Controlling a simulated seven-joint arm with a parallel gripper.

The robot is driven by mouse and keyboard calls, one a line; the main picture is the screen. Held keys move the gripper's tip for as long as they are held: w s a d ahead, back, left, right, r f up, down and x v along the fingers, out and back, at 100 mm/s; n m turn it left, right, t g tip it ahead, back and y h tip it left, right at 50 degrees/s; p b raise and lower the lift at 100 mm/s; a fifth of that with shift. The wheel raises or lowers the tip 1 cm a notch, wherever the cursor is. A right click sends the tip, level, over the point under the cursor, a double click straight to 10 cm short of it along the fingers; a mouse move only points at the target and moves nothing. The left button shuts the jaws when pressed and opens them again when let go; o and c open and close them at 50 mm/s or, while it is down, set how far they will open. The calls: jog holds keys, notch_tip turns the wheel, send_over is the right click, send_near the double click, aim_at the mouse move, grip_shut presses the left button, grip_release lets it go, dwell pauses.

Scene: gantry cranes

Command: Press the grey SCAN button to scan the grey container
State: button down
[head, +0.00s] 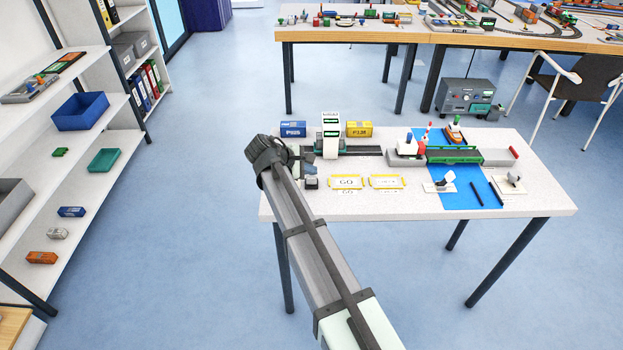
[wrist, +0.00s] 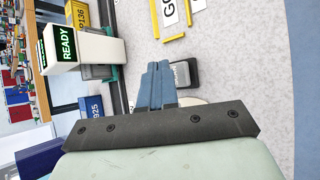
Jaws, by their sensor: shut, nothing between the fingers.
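My gripper (head: 308,170) is over the left end of the white table, by the scanner. In the wrist view its blue-grey fingers (wrist: 155,84) are shut and empty. Just beside the fingertips is a grey button on a dark base (wrist: 184,73), partly behind them; I cannot tell whether they touch. Its label is not readable. It also shows in the head view as a small dark block (head: 312,183). The white scanner arch (head: 331,148) shows READY in green in the wrist view (wrist: 68,43). A grey box shape (wrist: 97,72) lies partly hidden beneath the arch, probably the grey container.
A blue container (head: 292,129) and a yellow container (head: 359,129) stand either side of the scanner. Two yellow-edged GO plates (head: 347,182) lie right of the button. A blue water strip (head: 455,190) with a boat and bridge crosses the table's right half.

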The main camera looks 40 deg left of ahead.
aim_at(310, 180)
jog(key=shift+f, duration=0.2)
dwell(0.5)
jog(key=shift+f, duration=0.25)
jog(key=shift+f, duration=0.55)
dwell(0.8)
jog(key=shift+r, duration=0.15)
dwell(0.3)
jog(key=shift+r, duration=0.85)
jog(key=shift+r, duration=0.1)
jog(key=shift+r, duration=2.4)
jog(key=shift+w, duration=0.1)
